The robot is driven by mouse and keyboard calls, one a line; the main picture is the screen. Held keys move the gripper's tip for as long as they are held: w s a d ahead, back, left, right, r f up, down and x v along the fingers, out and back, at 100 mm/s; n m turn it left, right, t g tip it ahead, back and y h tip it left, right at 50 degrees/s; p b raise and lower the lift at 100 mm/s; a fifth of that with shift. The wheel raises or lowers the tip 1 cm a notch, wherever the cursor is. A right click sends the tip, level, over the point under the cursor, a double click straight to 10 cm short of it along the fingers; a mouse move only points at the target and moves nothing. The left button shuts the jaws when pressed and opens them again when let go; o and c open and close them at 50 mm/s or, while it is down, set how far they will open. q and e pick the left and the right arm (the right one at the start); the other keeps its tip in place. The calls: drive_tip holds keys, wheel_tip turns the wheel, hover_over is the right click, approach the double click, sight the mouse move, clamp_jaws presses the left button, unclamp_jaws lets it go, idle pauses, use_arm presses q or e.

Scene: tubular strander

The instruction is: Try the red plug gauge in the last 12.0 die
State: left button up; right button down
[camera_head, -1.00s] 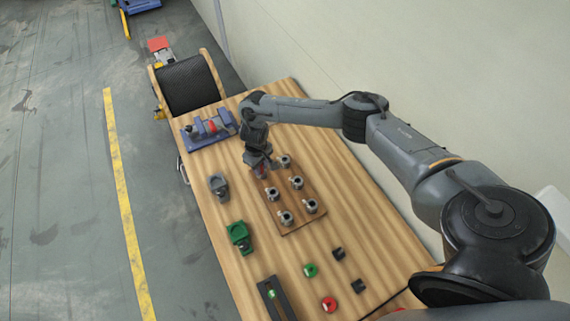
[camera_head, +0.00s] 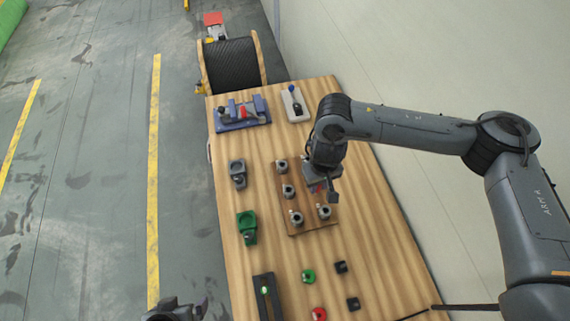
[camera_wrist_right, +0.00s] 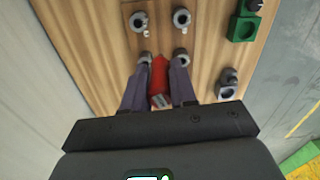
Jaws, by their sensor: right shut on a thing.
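The red plug gauge (camera_wrist_right: 159,76) is between the fingers of my right gripper (camera_wrist_right: 159,84) in the wrist view, and the gripper is shut on it. In the head view my right gripper (camera_head: 322,188) is over the right side of the brown die board (camera_head: 309,228), with a little red showing beneath it. Grey ring dies stand on the board, among them one at front left (camera_head: 296,219) and one at front right (camera_head: 324,212). Size marks are unreadable. I cannot tell whether the gauge touches a die. My left gripper (camera_head: 176,311) seems to show at the bottom edge, its jaws unclear.
A blue fixture (camera_head: 241,114) and a pale stand with a blue knob (camera_head: 294,104) are at the table's back. A grey holder (camera_head: 237,172) and green holder (camera_head: 247,228) stand left of the board. Green (camera_head: 308,276) and red (camera_head: 319,314) round pieces lie in front.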

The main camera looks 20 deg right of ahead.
drive_tip(key=shift+f, duration=0.2)
idle(0.3)
drive_tip(key=shift+f+b, duration=0.4)
drive_tip(key=shift+f, duration=0.35)
drive_tip(key=shift+f+b, duration=0.45)
drive_tip(key=shift+f, duration=0.65)
drive_tip(key=shift+f+b, duration=0.35)
drive_tip(key=shift+f, duration=0.6)
wheel_tip(320, 180, down, 10)
drive_tip(key=b, duration=0.4)
drive_tip(key=shift+f, duration=0.2)
idle(1.6)
drive_tip(key=shift+f, duration=0.3)
idle(0.3)
